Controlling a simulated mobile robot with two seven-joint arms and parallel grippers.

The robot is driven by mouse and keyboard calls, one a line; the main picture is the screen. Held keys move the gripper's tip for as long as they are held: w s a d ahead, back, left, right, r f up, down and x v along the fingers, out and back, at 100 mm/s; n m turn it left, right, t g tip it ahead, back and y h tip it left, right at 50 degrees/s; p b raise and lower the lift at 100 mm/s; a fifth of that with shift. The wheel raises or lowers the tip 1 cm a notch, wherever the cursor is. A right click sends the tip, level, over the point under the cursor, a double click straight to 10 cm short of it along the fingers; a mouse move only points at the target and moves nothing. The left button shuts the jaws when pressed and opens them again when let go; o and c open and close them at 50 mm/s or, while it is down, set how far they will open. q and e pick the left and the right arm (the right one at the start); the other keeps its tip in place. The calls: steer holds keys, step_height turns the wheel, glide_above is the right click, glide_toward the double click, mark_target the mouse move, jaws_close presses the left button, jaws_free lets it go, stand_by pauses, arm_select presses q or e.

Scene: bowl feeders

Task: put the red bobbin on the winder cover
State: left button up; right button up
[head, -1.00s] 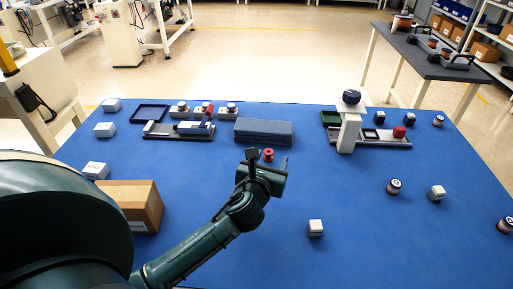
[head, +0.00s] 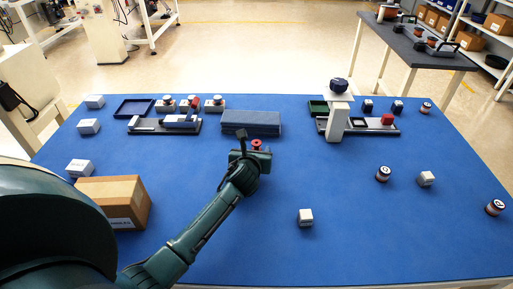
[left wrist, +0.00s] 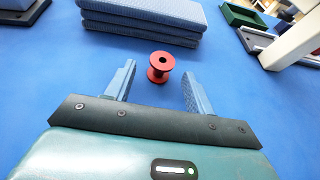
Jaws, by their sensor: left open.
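The red bobbin (head: 257,143) stands upright on the blue table, in front of a folded blue-grey stack (head: 251,122). It also shows in the left wrist view (left wrist: 160,66), at the tips of my open left gripper (left wrist: 158,78). A gap shows between the bobbin and each finger. In the head view my left gripper (head: 256,149) partly hides the bobbin's lower part. I cannot tell for sure which thing is the winder cover. My right gripper is not in view.
A cardboard box (head: 116,200) stands at the left front, near my arm. A white post with a dark knob (head: 338,110) rises at the right. Small white boxes and dark-topped bobbins (head: 383,174) are scattered about. The table's middle front is largely clear.

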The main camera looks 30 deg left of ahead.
mark_target(256, 146)
arm_select(q)
steer(key=shift+w+a+f, duration=0.15)
steer(key=shift+w+f, duration=0.2)
steer(key=shift+w, duration=0.25)
steer(key=shift+w+a, duration=0.15)
steer(key=shift+w, duration=0.15)
steer(key=c, duration=1.1)
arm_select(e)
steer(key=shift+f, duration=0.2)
